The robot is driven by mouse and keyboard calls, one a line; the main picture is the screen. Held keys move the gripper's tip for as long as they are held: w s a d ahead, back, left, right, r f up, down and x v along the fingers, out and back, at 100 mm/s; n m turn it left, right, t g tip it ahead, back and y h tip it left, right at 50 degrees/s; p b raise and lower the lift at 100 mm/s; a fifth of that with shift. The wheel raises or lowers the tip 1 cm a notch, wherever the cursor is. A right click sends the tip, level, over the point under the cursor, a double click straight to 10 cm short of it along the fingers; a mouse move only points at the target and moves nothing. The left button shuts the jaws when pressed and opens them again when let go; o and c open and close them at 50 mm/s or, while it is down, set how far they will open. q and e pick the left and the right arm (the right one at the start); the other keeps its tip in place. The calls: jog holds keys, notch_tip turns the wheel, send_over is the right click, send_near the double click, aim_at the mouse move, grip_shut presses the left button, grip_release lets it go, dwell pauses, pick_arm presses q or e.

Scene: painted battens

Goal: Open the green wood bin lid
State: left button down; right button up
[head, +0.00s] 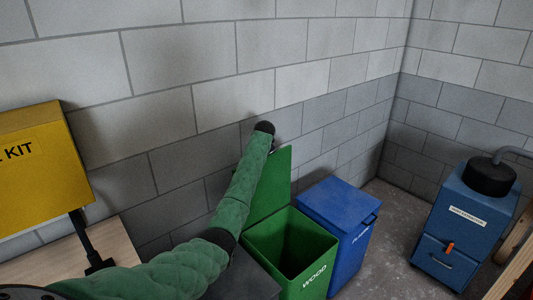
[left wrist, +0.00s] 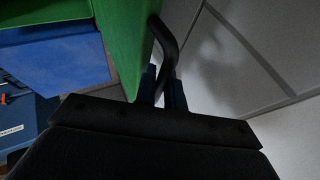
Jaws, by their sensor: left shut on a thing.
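The green wood bin (head: 316,289) stands at the lower middle of the head view, its dark inside showing from above. Its green lid (head: 273,185) stands up steeply at the back of the bin, near the wall. My left arm reaches across to the lid's top edge; the gripper itself is hidden there in the head view. In the left wrist view, my left gripper (left wrist: 162,88) is shut on the black curved handle (left wrist: 167,42) beside the green lid, which also shows there (left wrist: 122,35). My right gripper is in neither view.
A blue bin (head: 340,208) with its lid down stands right of the green bin. A blue cabinet (head: 460,235) with a black top stands farther right. A yellow kit box (head: 40,165) is above a wooden bench at left. Block walls stand close behind.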

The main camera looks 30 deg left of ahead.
pick_arm(q)
jog(key=shift+f, duration=0.1)
jog(key=c, duration=1.5)
grip_release()
jog(key=shift+s, duration=0.1)
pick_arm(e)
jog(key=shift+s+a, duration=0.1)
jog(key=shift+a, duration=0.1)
pick_arm(q)
jog(key=shift+d, duration=0.1)
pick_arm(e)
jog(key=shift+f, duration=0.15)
